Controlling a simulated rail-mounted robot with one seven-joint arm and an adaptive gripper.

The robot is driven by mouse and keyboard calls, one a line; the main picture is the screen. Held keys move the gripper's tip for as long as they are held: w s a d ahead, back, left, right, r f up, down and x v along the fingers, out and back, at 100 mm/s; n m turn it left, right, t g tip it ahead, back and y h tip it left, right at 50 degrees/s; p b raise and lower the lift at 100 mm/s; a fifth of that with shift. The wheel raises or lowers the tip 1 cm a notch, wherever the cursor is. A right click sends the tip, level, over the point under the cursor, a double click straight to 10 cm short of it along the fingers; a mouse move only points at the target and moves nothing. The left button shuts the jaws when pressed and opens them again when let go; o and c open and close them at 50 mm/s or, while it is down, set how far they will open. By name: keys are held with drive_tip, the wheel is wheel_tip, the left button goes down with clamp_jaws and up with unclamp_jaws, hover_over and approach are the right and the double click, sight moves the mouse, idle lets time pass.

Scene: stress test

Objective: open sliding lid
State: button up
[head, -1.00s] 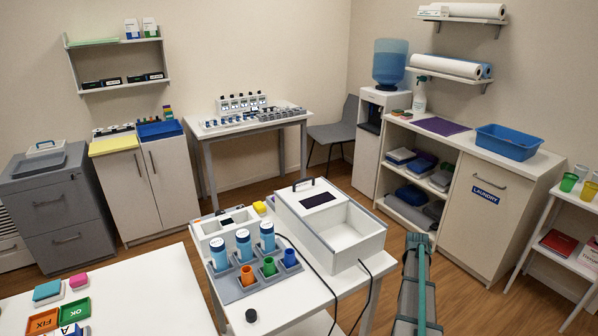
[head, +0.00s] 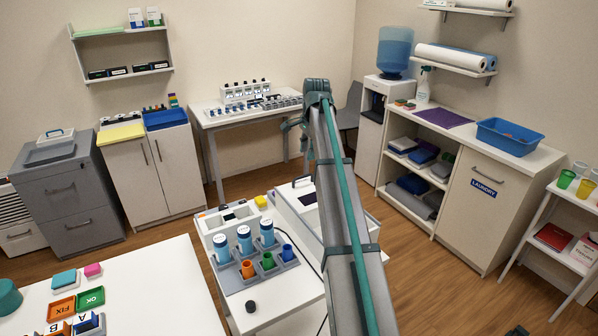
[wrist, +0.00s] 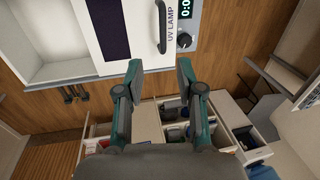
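The white box (head: 290,222) on the small table has a sliding lid (head: 286,192) with a dark window and a dark handle (head: 301,181). My arm hides much of the box in the head view. In the wrist view the lid (wrist: 138,52), its window (wrist: 106,28) and handle (wrist: 160,25) lie beyond the fingertips. The box's white compartment (wrist: 40,40) is uncovered at left, beside the lid. My gripper (wrist: 158,70) is open and empty, its fingertips apart from the handle in the picture. Its height above the lid is hard to judge.
A panel labelled UV LAMP with a knob (wrist: 184,40) adjoins the lid. A black cable runs beside the box. Open drawers or bins (wrist: 175,125) show below in the wrist view.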

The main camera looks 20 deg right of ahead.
sight(302, 177)
drive_tip(key=f+p, duration=0.1)
drive_tip(key=f, duration=0.2)
drive_tip(key=w+f+p, duration=0.1)
drive_tip(key=f, duration=0.3)
drive_tip(key=w+a+f+p, duration=0.1)
drive_tip(key=f, duration=0.2)
drive_tip(key=shift+w+f, duration=0.15)
drive_tip(key=shift+w, duration=0.05)
drive_tip(key=shift+c, duration=0.3)
clamp_jaws()
